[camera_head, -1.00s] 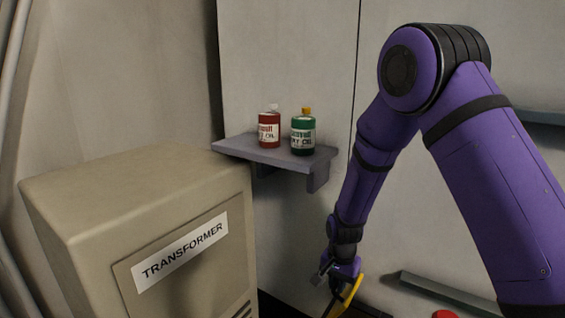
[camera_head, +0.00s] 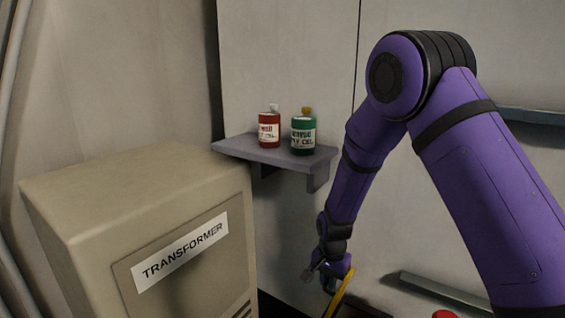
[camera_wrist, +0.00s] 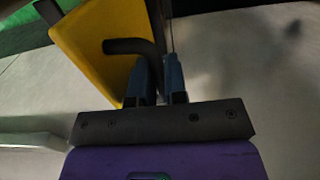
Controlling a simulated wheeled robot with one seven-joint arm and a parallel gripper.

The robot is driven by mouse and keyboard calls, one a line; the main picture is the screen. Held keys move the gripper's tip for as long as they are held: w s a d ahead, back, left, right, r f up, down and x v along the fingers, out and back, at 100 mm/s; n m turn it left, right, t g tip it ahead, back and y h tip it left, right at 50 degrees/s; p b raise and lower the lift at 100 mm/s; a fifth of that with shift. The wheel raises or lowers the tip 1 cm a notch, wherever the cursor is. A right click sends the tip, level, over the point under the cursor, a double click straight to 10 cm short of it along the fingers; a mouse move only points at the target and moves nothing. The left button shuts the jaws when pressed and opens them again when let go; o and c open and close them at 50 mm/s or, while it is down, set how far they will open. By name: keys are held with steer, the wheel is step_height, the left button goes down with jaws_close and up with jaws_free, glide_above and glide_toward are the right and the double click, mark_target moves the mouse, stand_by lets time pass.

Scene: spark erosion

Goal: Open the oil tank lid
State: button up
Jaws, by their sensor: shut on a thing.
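The yellow lid (camera_wrist: 95,50) fills the upper left of the wrist view and has a bent black handle (camera_wrist: 128,46). In the head view the lid (camera_head: 341,291) shows as a narrow, steeply tilted yellow strip at the bottom. My gripper (camera_wrist: 160,68) is shut on the black handle, with its blue fingers at the handle's end. In the head view my gripper (camera_head: 328,284) is beside the lid, low in the picture. The tank below the lid is mostly cut off by the bottom edge of the head view.
A beige transformer cabinet (camera_head: 130,200) stands at the left. A grey wall shelf (camera_head: 270,152) holds a red bottle (camera_head: 269,130) and a green bottle (camera_head: 303,136). A grey ledge (camera_head: 445,290) and a red object (camera_head: 445,314) are at the lower right. A green surface (camera_wrist: 22,35) shows in the wrist view.

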steer(key=shift+a, duration=0.15)
steer(key=shift+w+a+f, duration=0.2)
steer(key=shift+w+a, duration=0.15)
steer(key=shift+a, duration=0.1)
steer(key=shift+w+a+f, duration=0.15)
steer(key=shift+w+a, duration=0.2)
steer(key=shift+a, duration=0.1)
steer(key=o, duration=0.6)
steer(key=shift+a+r, duration=0.1)
steer(key=shift+r, duration=4.55)
